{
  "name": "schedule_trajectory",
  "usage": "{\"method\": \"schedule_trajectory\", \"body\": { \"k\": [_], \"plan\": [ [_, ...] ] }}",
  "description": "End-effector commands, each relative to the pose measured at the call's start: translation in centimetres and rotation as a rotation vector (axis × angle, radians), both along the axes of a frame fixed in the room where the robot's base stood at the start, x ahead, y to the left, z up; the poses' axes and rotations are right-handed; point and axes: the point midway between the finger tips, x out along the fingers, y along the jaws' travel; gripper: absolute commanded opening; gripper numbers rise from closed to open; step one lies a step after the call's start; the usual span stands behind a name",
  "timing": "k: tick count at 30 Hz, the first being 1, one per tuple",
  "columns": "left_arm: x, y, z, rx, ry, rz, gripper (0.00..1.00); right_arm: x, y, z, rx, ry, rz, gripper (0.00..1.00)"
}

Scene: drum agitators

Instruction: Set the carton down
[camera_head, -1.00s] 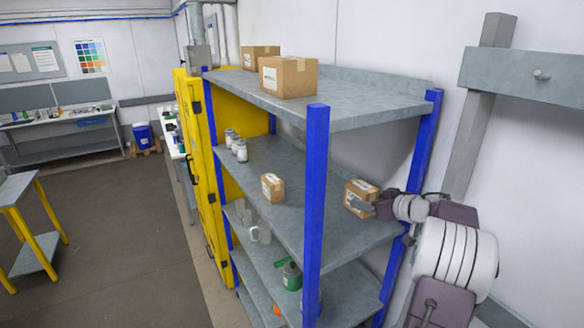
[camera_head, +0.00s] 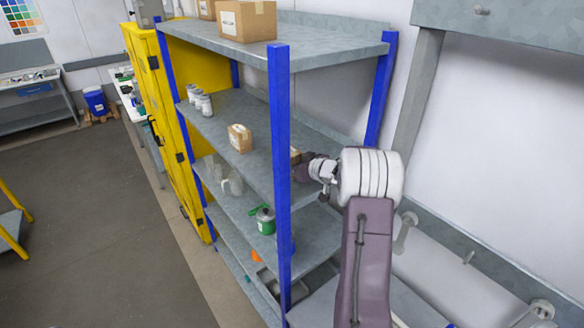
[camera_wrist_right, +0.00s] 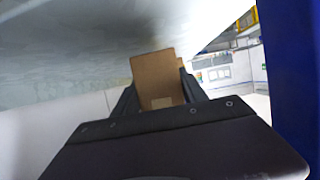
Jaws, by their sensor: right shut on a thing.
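My right gripper (camera_head: 303,167) comes in from the right, level with the middle of the shelf rack. It is shut on a brown carton (camera_head: 295,155), which is mostly hidden behind the blue front post and the gripper. In the right wrist view the carton (camera_wrist_right: 157,78) sits between the two dark fingers (camera_wrist_right: 158,98), with a pale label low on its near face. A grey board (camera_wrist_right: 70,50) fills the upper left there. I cannot tell whether the carton touches a shelf. My left gripper is out of view.
The blue front post (camera_head: 280,180) stands close to my right gripper. A small carton (camera_head: 240,138) and white bottles (camera_head: 200,101) stand on the upper-middle shelf (camera_head: 215,128). A larger carton (camera_head: 247,20) is on top. A green can (camera_head: 265,220) stands on a lower shelf.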

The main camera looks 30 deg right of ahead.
Motion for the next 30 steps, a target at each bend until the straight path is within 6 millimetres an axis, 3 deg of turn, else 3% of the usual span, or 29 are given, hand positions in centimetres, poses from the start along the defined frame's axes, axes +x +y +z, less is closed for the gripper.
{"method": "schedule_trajectory", "body": {
  "k": [4,11,12,14,24,30],
  "plan": [
    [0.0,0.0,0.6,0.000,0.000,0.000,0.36,0.0,0.0,-1.6,0.001,-0.001,0.000,0.01],
    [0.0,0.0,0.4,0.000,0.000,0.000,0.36,0.0,-0.1,-1.7,-0.001,-0.003,-0.001,0.01],
    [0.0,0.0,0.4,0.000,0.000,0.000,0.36,0.0,-0.1,-1.7,-0.001,-0.002,-0.001,0.55],
    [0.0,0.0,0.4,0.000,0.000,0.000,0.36,0.0,-0.1,-1.7,-0.001,-0.002,-0.001,0.72],
    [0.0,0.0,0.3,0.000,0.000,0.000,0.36,-0.2,-0.1,-1.6,-0.001,-0.002,-0.001,0.72],
    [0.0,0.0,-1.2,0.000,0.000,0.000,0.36,-2.8,-0.4,-0.8,-0.003,-0.004,-0.004,0.72]
  ]
}}
